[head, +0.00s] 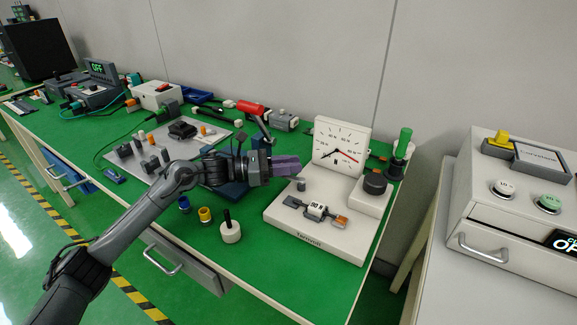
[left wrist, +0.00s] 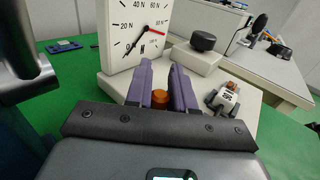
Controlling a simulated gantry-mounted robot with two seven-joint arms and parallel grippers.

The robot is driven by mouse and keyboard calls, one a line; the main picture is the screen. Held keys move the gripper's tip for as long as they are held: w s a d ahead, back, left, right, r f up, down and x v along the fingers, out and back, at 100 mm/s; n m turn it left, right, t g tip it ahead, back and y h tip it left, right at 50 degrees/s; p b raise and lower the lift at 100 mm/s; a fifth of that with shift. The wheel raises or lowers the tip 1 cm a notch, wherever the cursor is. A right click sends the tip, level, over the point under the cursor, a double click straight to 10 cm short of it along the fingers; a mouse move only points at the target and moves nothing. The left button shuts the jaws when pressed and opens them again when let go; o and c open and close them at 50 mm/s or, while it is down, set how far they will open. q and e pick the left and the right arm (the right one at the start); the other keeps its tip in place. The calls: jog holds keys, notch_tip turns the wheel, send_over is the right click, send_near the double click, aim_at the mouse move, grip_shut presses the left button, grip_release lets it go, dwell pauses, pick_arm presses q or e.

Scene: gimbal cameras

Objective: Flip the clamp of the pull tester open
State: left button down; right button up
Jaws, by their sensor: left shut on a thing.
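A small grey post (head: 300,184), apparently part of the clamp, rises at the left of the base. My left gripper (head: 296,165) reaches over the base from the left, its purple fingers just above this post. In the left wrist view, the fingers (left wrist: 161,80) are closed around an orange knob (left wrist: 160,98), apparently the clamp's. The fingers hide much of the clamp. My right gripper is not in view.
A small connector piece (head: 317,211) lies on the base in front. A black knob (head: 375,184) sits on the right block. A white box (head: 510,225) is on the right table.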

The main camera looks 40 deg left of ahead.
pick_arm(q)
jog(key=c, duration=1.1)
grip_release()
jog(key=shift+o, duration=0.2)
jog(key=shift+r, duration=0.1)
jog(key=shift+r, duration=0.25)
jog(key=d+r+p, duration=0.7)
jog(key=d+r, duration=0.3)
jog(key=d, duration=0.1)
jog(key=shift+d+r, duration=0.15)
jog(key=shift+d, duration=0.25)
jog(key=shift+s, duration=0.1)
